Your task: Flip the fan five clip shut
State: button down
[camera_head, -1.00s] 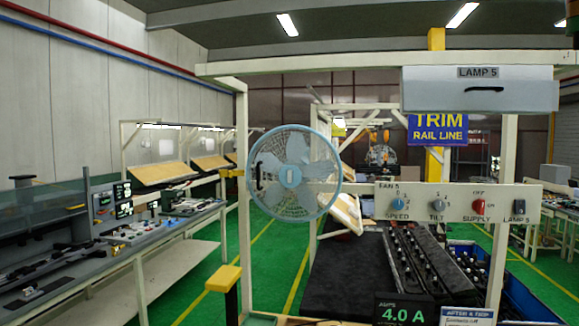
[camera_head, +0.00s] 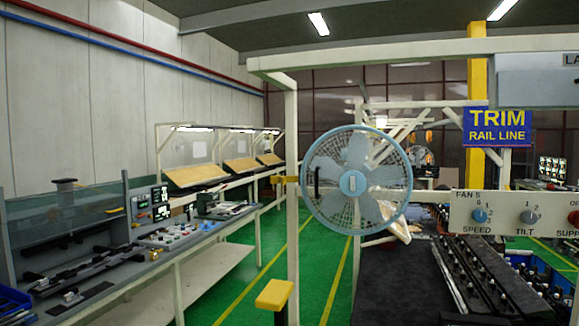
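The blue-grey round fan (camera_head: 357,180) hangs on the right side of a cream post (camera_head: 292,120). A black curved handle (camera_head: 317,182) shows at the left of its cage. The FAN 5 panel (camera_head: 510,197) with SPEED and TILT knobs is to the right of the fan. My gripper is not in view.
A yellow-topped stand (camera_head: 274,294) is in front of the post, low in view. A long workbench (camera_head: 150,245) with parts runs along the left. Black racks (camera_head: 490,275) fill the lower right. Green floor (camera_head: 245,270) shows between bench and post.

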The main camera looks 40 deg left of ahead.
aim_at(274, 179)
jog(key=i+j, duration=0.1)
jog(key=j, duration=1.15)
jog(key=i+j, duration=0.15)
jog(key=j, duration=0.5)
jog(key=i+j, duration=0.1)
jog(key=j, duration=1.15)
jog(key=i, duration=0.05)
